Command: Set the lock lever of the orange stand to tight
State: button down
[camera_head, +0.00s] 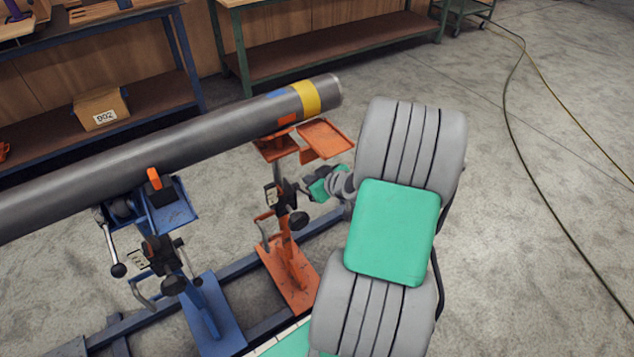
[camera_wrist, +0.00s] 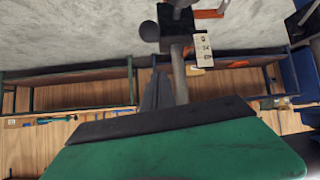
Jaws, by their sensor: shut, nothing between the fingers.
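The orange stand (camera_head: 291,268) stands under the pipe's banded end in the head view. A dark clamp block with black knobs (camera_head: 298,221) and a small pale marked plate (camera_head: 270,196) sits on its post; the plate also shows in the wrist view (camera_wrist: 203,47). I cannot tell which part is the lock lever or its setting. My gripper (camera_head: 307,187) is shut and empty, just right of this block; contact is unclear. In the wrist view its dark fingers (camera_wrist: 157,90) point toward a grey rod (camera_wrist: 178,75) and a black ball (camera_wrist: 150,31).
The grey pipe (camera_head: 190,137) rests above the orange stand and a blue stand (camera_head: 212,315) to the left. An orange tray (camera_head: 326,139) juts out beside the pipe. Shelves with a box (camera_head: 101,108) stand behind. A cable (camera_head: 510,115) crosses the clear floor at right.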

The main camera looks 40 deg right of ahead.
aim_at(305, 192)
jog(key=shift+w+d+f, duration=0.1)
jog(key=shift+d+f, duration=0.05)
jog(key=shift+f, duration=1.1)
jog(key=shift+w+d+f, duration=0.1)
jog(key=shift+f, duration=1.1)
jog(key=shift+f, duration=0.1)
